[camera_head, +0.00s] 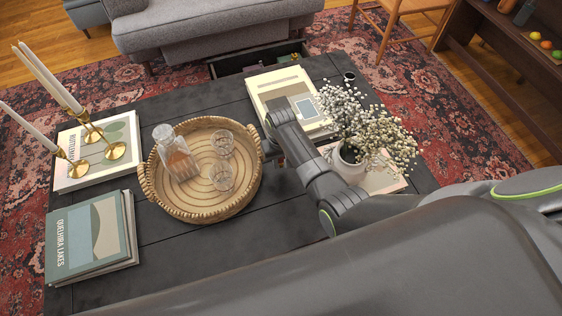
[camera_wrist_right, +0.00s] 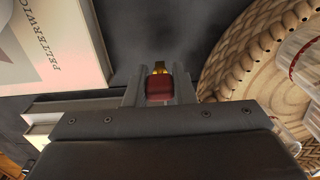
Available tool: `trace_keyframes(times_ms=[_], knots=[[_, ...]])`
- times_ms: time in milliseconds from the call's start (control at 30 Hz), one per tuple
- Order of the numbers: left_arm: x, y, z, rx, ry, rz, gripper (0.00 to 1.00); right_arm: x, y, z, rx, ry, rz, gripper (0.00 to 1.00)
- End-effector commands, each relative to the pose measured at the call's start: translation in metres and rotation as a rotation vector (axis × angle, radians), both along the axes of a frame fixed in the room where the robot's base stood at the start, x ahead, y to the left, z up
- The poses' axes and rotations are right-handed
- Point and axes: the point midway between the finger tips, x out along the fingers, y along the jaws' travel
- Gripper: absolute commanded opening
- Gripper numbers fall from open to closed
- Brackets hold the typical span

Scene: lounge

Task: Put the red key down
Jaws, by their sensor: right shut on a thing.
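The red key (camera_wrist_right: 159,88) shows in the right wrist view, with a dark red grip and a brass-coloured tip. It sits between the two fingers of my right gripper (camera_wrist_right: 160,90), which is shut on it. Below its tip is the dark table top (camera_wrist_right: 165,35); I cannot tell how high the key is above it. In the head view my right gripper (camera_head: 272,152) is just right of the woven tray, and the key is mostly hidden there. My left gripper is not in view.
A round woven tray (camera_head: 148,190) holds a decanter (camera_head: 174,152) and glasses (camera_head: 222,176). Books (camera_head: 285,85) lie behind my right gripper. A white vase of flowers (camera_head: 350,160) stands to its right. Bare dark table (camera_head: 225,105) shows between tray and books. An open drawer (camera_head: 235,65) is at the far side.

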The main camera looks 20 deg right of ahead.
Motion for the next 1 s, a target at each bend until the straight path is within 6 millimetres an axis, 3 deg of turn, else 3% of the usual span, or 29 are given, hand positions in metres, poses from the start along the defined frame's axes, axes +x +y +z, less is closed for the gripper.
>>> trace_keyframes(times_ms=[100,367,700,1000], knots=[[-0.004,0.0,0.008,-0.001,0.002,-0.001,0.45,0.001,0.0,0.029,0.001,-0.004,0.0,0.0],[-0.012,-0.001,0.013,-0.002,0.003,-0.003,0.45,0.001,0.0,0.074,0.001,-0.003,0.0,0.0],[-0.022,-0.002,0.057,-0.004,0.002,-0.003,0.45,0.001,0.0,0.132,0.0,-0.001,0.001,0.0],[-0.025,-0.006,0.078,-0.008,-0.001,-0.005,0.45,0.0,0.0,0.157,0.001,0.0,0.001,0.0]])
